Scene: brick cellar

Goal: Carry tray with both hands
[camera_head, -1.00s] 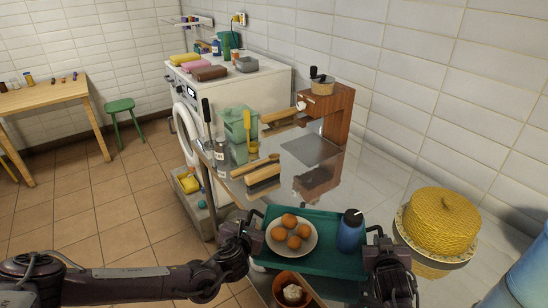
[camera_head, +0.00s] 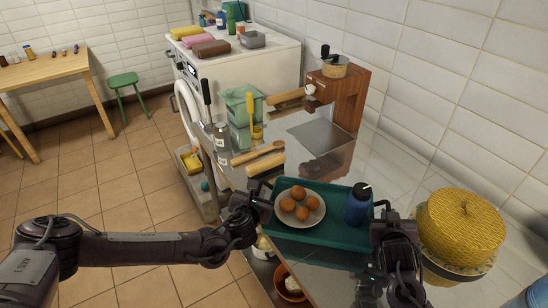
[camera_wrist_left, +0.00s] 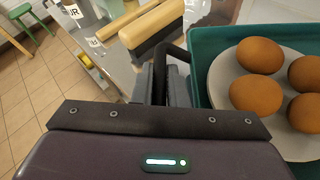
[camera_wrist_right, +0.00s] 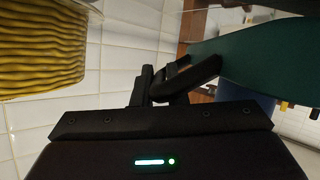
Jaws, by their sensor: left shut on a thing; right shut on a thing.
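The green tray (camera_head: 325,232) is in the middle of the head view, at the near part of the metal counter. A plate (camera_head: 281,212) with several brown round foods (camera_head: 302,213) and an upright blue bottle (camera_head: 358,206) are on it. My left gripper (camera_head: 262,200) is shut on the tray's left handle, which shows dark in the left wrist view (camera_wrist_left: 176,54). My right gripper (camera_head: 382,212) is shut at the tray's right end; in the right wrist view the tray's green side (camera_wrist_right: 265,60) is beside the fingers. I cannot tell whether the tray touches the counter.
A wooden brush (camera_head: 266,165) lies just beyond the tray's far left corner. A wooden grinder (camera_head: 347,98), green container (camera_head: 238,103) and jar (camera_head: 221,136) stand farther back. A yellow woven cover (camera_head: 461,228) is right of my right gripper. A brown bowl (camera_head: 287,288) is below the tray.

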